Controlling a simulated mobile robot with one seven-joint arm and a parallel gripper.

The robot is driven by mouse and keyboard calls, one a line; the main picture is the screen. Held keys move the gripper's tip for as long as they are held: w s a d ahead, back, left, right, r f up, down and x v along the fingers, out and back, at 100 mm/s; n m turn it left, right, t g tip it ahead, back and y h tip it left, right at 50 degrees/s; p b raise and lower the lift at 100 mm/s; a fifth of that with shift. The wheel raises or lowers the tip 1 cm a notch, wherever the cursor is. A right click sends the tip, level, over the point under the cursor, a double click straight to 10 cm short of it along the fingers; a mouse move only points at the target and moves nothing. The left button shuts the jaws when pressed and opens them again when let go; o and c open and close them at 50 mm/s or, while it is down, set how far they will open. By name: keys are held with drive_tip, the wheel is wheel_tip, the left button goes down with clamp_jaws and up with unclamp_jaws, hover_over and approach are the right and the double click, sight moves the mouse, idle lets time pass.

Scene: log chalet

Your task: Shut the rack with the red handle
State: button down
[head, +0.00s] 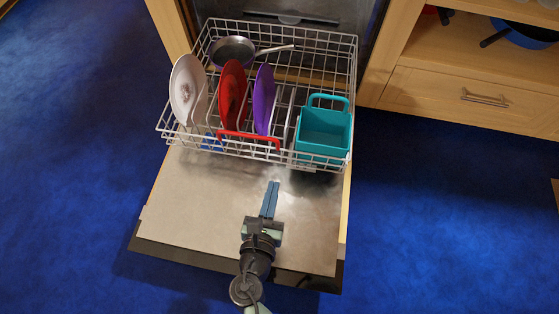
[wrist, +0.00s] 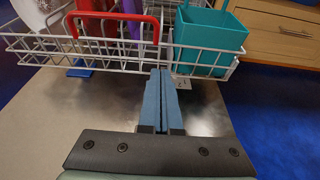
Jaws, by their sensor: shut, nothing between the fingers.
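The white wire rack (head: 186,148) of a dishwasher is pulled out over the lowered metal door. A red handle (head: 250,137) is fixed on its front edge, left of the middle; it also shows in the wrist view (wrist: 112,15). My gripper (head: 273,184) is shut and empty, its blue fingers pointing toward the rack's front, a little right of the handle. In the wrist view my fingertips (wrist: 161,73) appear close to the front wires; I cannot tell whether they touch.
The rack holds a pan (head: 232,50), white, red (head: 232,90) and purple (head: 264,98) plates, and a teal basket (head: 323,130). The open door (head: 190,210) lies below. A wooden drawer cabinet (head: 430,92) stands right. Blue carpet (head: 430,220) is clear on both sides.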

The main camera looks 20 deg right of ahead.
sight(282, 152)
drive_tip(key=x, duration=0.2)
drive_tip(key=b+x, duration=0.1)
drive_tip(key=x, duration=0.2)
drive_tip(key=b+x, duration=0.1)
drive_tip(key=x, duration=0.1)
drive_tip(key=shift+w+d+r, duration=0.2)
drive_tip(key=shift+w+d, duration=0.1)
drive_tip(key=shift+w, duration=0.05)
drive_tip(key=shift+w+d+b, duration=0.3)
drive_tip(key=shift+w+b, duration=0.05)
drive_tip(key=shift+w, duration=0.05)
